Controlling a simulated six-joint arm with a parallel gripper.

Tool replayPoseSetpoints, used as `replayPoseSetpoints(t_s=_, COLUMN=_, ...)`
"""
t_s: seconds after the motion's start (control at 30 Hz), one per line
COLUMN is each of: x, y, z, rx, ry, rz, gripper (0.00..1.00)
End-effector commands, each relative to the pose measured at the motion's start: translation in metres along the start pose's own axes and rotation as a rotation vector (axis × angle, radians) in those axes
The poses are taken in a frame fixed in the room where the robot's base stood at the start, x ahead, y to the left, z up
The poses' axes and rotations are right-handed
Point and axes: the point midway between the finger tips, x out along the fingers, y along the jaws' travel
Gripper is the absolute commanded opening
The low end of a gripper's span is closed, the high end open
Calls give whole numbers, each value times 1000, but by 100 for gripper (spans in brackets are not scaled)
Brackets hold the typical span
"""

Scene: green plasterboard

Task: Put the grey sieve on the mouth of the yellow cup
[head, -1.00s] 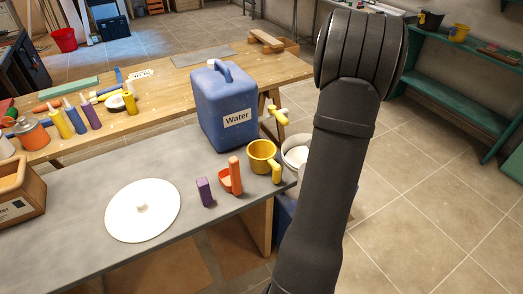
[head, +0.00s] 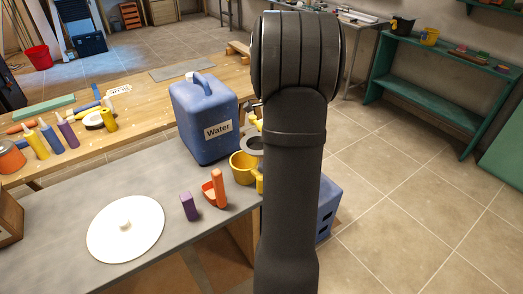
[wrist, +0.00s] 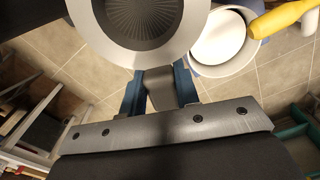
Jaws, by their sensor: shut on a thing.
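The grey sieve (wrist: 176,48) fills the top of the wrist view, with a pale rim around a dark ribbed mesh. My gripper (wrist: 160,82) is shut on its short grey handle, between two blue fingers. In the head view the sieve (head: 250,146) shows partly beside my arm, just behind and above the yellow cup in the picture; its height over the cup is unclear. The yellow cup (head: 238,165) stands upright at the grey table's right end, its handle toward the front right. My arm hides my gripper and part of the sieve in the head view.
A blue water container (head: 205,122) stands behind the cup. A white round vessel (wrist: 218,42) and a yellow rod-like part (wrist: 285,18) show right of the sieve.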

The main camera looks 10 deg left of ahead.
Motion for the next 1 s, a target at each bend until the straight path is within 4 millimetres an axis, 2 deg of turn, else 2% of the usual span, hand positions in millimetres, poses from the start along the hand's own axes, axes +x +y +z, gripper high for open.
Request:
replayPoseSetpoints(t_s=0.1, x=16, y=-18, z=18, rx=-4, ry=0, rz=1, gripper=0)
replayPoseSetpoints(t_s=0.3, x=28, y=-33, z=33, rx=-2, ry=0, rz=1, gripper=0)
replayPoseSetpoints(t_s=0.47, x=39, y=-34, z=35, rx=-1, ry=0, rz=1, gripper=0)
replayPoseSetpoints(t_s=0.7, x=69, y=-34, z=34, rx=-1, ry=0, rz=0, gripper=0)
replayPoseSetpoints(t_s=1.0, x=71, y=-34, z=34, rx=-1, ry=0, rz=0, gripper=0)
